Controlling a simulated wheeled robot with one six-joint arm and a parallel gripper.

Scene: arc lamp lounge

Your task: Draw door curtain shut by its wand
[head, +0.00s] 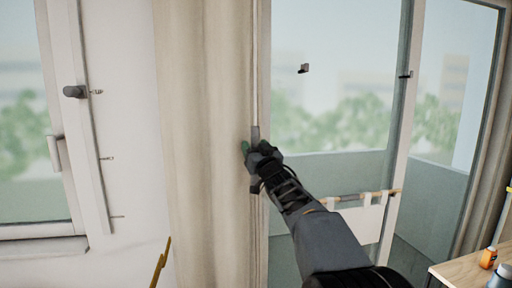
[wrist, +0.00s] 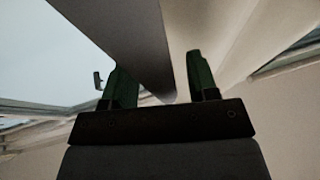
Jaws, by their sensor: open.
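The beige door curtain (head: 208,130) hangs in folds left of the glass door opening. Its thin pale wand (head: 256,70) hangs along the curtain's right edge and ends in a grey grip (head: 255,132). My gripper (head: 249,147) is at the lower end of that grip, its green fingers partly hidden by the gripper body. In the wrist view my gripper (wrist: 163,85) is open, with a wide grey bar (wrist: 135,35), apparently the wand's grip, running between the two fingers. I cannot tell whether either finger touches it.
The glass door (head: 335,110) right of the curtain shows a balcony. A white cloth (head: 360,220) hangs on a rail there. Another curtain (head: 485,165) hangs at far right. A wooden table (head: 465,270) with an orange bottle (head: 488,257) stands lower right. A window is at left.

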